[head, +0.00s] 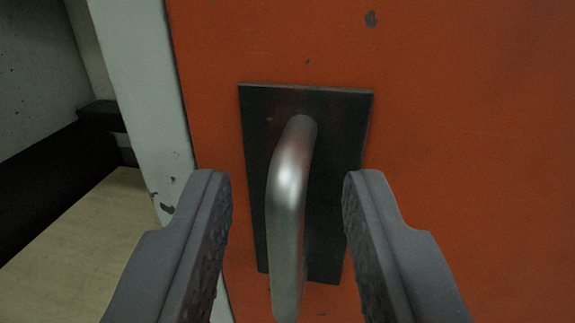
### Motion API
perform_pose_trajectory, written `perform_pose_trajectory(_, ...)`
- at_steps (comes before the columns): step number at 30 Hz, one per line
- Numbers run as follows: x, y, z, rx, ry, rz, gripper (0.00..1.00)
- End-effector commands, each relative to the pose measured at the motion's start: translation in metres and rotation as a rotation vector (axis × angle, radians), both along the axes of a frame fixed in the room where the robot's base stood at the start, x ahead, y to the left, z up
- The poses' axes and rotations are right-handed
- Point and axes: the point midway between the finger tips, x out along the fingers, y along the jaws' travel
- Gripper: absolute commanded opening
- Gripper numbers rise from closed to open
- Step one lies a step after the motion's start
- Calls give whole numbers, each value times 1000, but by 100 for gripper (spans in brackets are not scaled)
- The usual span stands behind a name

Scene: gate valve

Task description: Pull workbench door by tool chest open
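An orange door (470,120) with small chipped spots fills the middle and right of the head view. A dark rectangular plate (258,130) is fixed on it. A silver bent-bar handle (289,190) stands out from the plate, running roughly upright toward the bottom of the picture. My gripper (287,195) is open, with one grey finger on each side of the handle. Gaps show between the handle and both fingers, so neither appears to touch it. The handle's lower end is near the bottom edge of the picture. The tool chest cannot be made out.
A pale grey, chipped frame post (150,90) runs along the door's left edge. Left of it lie a light wood-toned floor (80,245), a dark band (55,180) and a grey wall (35,70). The door surface right of the handle is clear.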

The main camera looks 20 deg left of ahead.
Motion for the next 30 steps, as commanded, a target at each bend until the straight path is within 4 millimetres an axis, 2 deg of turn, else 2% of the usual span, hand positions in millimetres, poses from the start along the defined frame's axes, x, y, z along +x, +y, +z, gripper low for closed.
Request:
perform_pose_trajectory(11,3,2,-1,-1,3,1,32)
perform_pose_trajectory(12,3,2,-1,-1,3,1,30)
perform_pose_trajectory(15,3,2,-1,-2,2,1,2)
perform_pose_trajectory(16,3,2,-1,-1,3,1,0)
perform_pose_trajectory(25,-1,2,-1,-3,2,12,0)
perform_pose_trajectory(30,-16,1,-3,-7,8,50,0)
